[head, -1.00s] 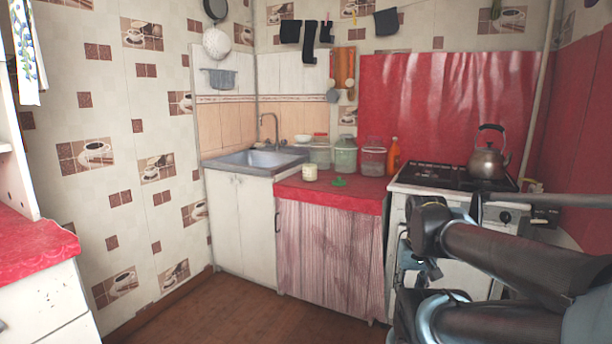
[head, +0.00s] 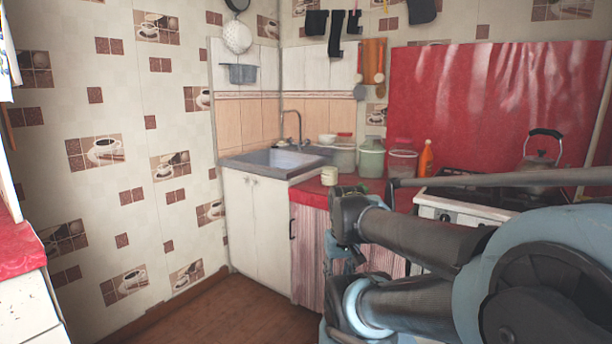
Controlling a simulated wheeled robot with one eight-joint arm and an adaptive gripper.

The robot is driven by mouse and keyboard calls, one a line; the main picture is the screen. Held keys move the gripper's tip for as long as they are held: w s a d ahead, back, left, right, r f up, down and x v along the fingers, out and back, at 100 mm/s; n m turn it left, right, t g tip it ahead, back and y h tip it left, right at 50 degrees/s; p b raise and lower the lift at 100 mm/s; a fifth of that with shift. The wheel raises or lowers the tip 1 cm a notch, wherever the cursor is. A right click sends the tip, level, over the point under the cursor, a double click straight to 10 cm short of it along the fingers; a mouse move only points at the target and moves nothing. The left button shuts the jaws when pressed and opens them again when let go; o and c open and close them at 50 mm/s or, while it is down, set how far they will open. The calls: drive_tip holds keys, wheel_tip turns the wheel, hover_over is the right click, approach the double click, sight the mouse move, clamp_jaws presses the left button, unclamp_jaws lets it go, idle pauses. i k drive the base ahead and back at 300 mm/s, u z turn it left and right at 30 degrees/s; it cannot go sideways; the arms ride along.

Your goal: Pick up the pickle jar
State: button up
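Several jars stand in a group at the back of the red counter (head: 310,193), right of the sink. A clear jar with a reddish lid (head: 344,155) is on the left, a greenish jar (head: 371,160) in the middle, and a clear container with a reddish lid (head: 403,163) on the right. A small cream jar (head: 329,176) stands nearer the front edge. I cannot tell which is the pickle jar. My folded arm fills the lower right, apart from the jars in depth. My gripper's fingers cannot be made out clearly; I see nothing held.
An orange bottle (head: 425,159) stands right of the jars, beside the stove (head: 455,207) with a kettle (head: 540,150). The sink (head: 275,160) is to the left. The wooden floor (head: 225,315) is clear at left. Another red-topped counter (head: 15,245) is at the left edge.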

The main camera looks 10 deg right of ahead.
sight(330, 170)
drive_tip(key=z, duration=0.2)
drive_tip(key=i, duration=1.1)
drive_tip(key=z, duration=0.55)
